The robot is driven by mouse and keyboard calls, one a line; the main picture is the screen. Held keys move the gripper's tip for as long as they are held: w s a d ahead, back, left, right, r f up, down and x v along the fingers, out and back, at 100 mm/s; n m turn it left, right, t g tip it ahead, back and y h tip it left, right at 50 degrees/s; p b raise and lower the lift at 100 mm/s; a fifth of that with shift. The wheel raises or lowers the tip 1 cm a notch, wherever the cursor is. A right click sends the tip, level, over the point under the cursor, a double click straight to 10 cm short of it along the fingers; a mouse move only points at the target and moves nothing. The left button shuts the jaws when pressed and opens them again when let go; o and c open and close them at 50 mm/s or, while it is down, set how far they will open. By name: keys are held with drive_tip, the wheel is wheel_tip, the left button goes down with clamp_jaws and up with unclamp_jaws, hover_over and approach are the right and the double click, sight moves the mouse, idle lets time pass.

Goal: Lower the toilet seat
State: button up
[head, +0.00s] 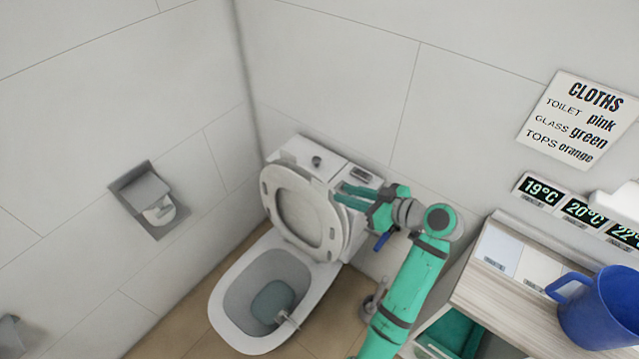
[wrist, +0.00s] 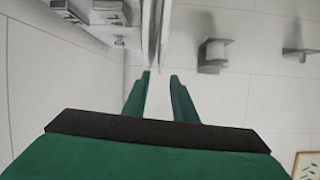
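The toilet (head: 222,305) stands in the corner with its bowl open. Its seat (head: 268,192) is raised, leaning back towards the tank (head: 292,152). In the head view my gripper (head: 341,193) is at the upper right edge of the raised seat, with its fingers pointing left. In the wrist view thin pale upright edges (wrist: 151,35), apparently the seat and lid seen edge-on, lie just ahead of my fingertips (wrist: 160,77). The fingers are apart with a gap between them and nothing clearly held. Whether a fingertip touches the seat cannot be told.
A paper holder (head: 150,200) is on the left wall. At right stands a cart (head: 520,312) with a blue mug (head: 602,308) on top. A cloths sign (head: 580,120) and temperature displays (head: 583,212) are on the back wall. A small grey object (head: 287,319) lies at the bowl's front right.

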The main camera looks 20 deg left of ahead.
sight(322, 184)
drive_tip(key=shift+n, duration=0.4)
drive_tip(key=x, duration=0.6)
drive_tip(key=r+x, duration=0.1)
drive_tip(key=x, duration=0.3)
drive_tip(key=shift+a, duration=0.35)
drive_tip(key=shift+w+r, duration=0.1)
clamp_jaws()
idle(0.7)
